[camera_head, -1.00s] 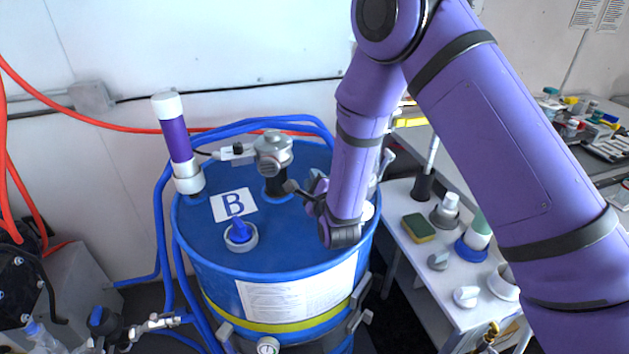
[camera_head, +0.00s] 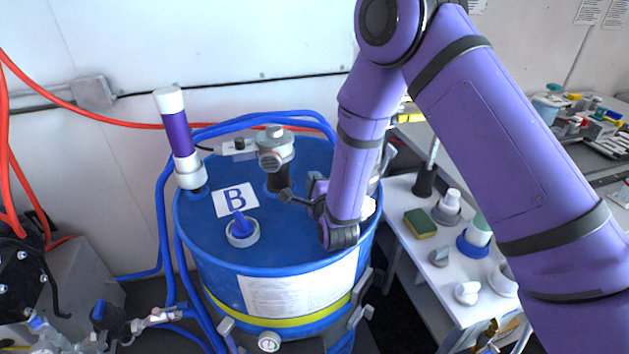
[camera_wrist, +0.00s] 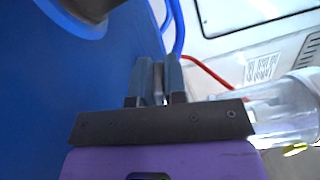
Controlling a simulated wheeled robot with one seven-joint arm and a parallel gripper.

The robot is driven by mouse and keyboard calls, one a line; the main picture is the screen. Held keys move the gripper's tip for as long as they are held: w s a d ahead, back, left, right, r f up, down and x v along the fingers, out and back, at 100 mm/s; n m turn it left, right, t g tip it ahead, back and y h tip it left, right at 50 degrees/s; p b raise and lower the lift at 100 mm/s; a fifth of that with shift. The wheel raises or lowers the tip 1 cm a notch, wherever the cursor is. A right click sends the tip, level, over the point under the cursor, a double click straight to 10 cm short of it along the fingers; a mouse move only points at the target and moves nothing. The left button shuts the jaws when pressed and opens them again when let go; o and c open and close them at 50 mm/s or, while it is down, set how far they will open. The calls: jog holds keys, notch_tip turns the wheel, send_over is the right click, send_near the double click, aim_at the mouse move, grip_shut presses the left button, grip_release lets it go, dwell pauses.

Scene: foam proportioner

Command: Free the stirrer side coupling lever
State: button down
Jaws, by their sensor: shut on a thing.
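The blue drum (camera_head: 290,255) marked B carries a grey coupling head (camera_head: 274,150) on a black neck. A dark lever-like bar (camera_head: 297,199) shows between that coupling and my wrist. My gripper (camera_wrist: 158,68) is low over the drum lid at the right, and my arm hides most of it in the head view. In the wrist view its two fingers are close together on a thin grey piece (camera_wrist: 158,85), which looks like a lever. What the piece joins to is hidden. A clear cylinder (camera_wrist: 285,108) stands right of the fingers.
A purple tube with white cap (camera_head: 178,135) and a blue-nozzled cap (camera_head: 241,229) rise from the lid. Blue hoses (camera_head: 163,220) run round the drum. A white side table (camera_head: 408,207) with a sponge (camera_head: 420,223) and several fittings stands at the right.

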jog(key=c, duration=1.2)
grip_release()
jog(key=shift+o, duration=0.2)
jog(key=shift+v, duration=3.8)
